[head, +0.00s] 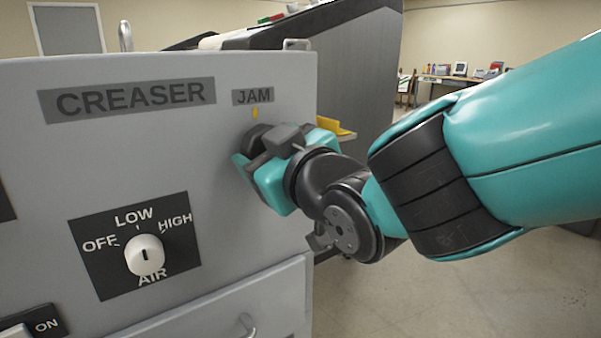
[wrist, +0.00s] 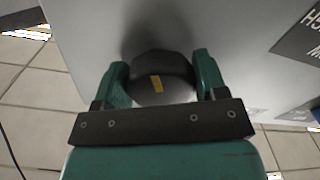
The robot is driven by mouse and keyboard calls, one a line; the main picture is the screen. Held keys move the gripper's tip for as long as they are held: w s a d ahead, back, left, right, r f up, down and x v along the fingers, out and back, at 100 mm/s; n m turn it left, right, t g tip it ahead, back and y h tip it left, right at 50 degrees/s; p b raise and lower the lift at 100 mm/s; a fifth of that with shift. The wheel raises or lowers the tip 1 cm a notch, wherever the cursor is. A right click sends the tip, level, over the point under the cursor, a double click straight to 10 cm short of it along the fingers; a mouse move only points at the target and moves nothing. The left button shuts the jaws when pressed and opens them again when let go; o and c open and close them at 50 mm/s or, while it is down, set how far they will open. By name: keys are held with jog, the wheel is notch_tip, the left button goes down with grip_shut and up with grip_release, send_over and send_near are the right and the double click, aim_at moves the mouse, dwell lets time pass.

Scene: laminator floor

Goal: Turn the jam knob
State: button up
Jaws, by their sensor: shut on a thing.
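The jam knob (wrist: 163,68) is dark and round with a yellow mark on its face. In the wrist view it sits between the two green fingers of my gripper (wrist: 165,82), which is shut on it. In the head view the knob (head: 258,137) is mostly hidden behind my gripper (head: 256,160), just below the JAM label (head: 253,96) and a small yellow mark on the panel. The knob is on the upper right of the grey creaser front (head: 60,210).
A white AIR knob (head: 145,256) with OFF, LOW and HIGH marks is lower left on the panel. An ON switch (head: 30,324) is at the bottom left. A drawer handle (head: 246,326) sticks out below. Open floor (head: 450,290) lies to the right.

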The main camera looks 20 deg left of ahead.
jog(key=m+b, duration=0.4)
jog(key=shift+s+a+f+m, duration=0.1)
jog(key=shift+s+f+m, duration=0.05)
jog(key=shift+f+m, duration=0.2)
jog(key=m+b, duration=0.3)
jog(key=shift+m, duration=0.25)
jog(key=m+b, duration=0.3)
jog(key=m, duration=0.1)
jog(key=shift+s+a, duration=0.15)
jog(key=shift+s+r+m+b, duration=0.15)
jog(key=shift+m+b, duration=0.4)
jog(key=shift+m, duration=0.5)
jog(key=shift+w+r+m+b, duration=0.1)
jog(key=shift+m+b, duration=0.45)
jog(key=shift+m, duration=0.5)
jog(key=shift+a, duration=0.1)
jog(key=o, duration=0.8)
jog(key=shift+o, duration=0.4)
jog(key=shift+r, duration=0.15)
